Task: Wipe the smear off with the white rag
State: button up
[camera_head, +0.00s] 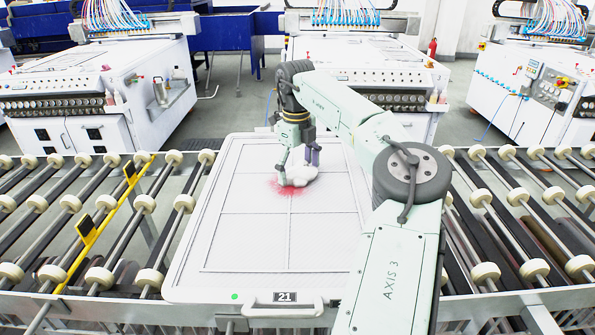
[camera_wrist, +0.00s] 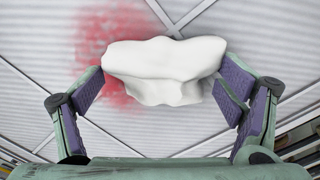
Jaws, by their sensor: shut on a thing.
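The white rag (camera_head: 298,176) is bunched up and held between the fingers of my gripper (camera_head: 298,160) in the head view. The rag (camera_wrist: 163,68) also spans the gap between the purple pads of my gripper (camera_wrist: 165,85) in the wrist view. The smear is a red, fuzzy patch (camera_head: 273,187) on the white panel (camera_head: 240,245), showing mostly to the left of the rag and a little to its right. In the wrist view the smear (camera_wrist: 100,32) shows above and left of the rag. The rag covers part of it. Contact between rag and panel is not certain.
The panel has crossing grey lines, a front handle (camera_head: 283,307) and a tag marked 21 (camera_head: 286,297). It lies on a roller conveyor (camera_head: 530,215) with a yellow rail (camera_head: 95,230) at left. White machines (camera_head: 375,70) stand behind. The panel's front part is clear.

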aim_at(289, 174)
jog(key=shift+w, duration=1.25)
jog(key=shift+s+f+b, duration=0.2)
jog(key=shift+s+b, duration=0.4)
jog(key=shift+b, duration=0.2)
jog(key=shift+s+r+b, duration=0.25)
jog(key=shift+s+b, duration=0.25)
jog(key=shift+s, duration=0.5)
jog(key=shift+s+f+b, duration=0.2)
jog(key=shift+s+b, duration=0.5)
jog(key=shift+s, duration=0.2)
jog(key=shift+s+r+b, duration=0.15)
jog(key=shift+s+b, duration=0.8)
jog(key=shift+s, duration=1.2)
jog(key=shift+a+p, duration=0.4)
jog(key=shift+a, duration=0.7)
jog(key=shift+w+r+p, duration=0.15)
jog(key=shift+w+p, duration=0.65)
jog(key=shift+p, duration=0.25)
jog(key=shift+w+f+p, duration=0.2)
jog(key=shift+w+p, duration=0.5)
jog(key=shift+w, duration=0.05)
jog(key=shift+w+r+p, duration=0.15)
jog(key=shift+w+p, duration=0.55)
jog(key=shift+p, duration=0.3)
jog(key=shift+w+f, duration=0.25)
jog(key=shift+w, duration=0.1)
jog(key=shift+w+d+r, duration=0.1)
jog(key=shift+w+r, duration=0.05)
jog(key=shift+w, duration=1.95)
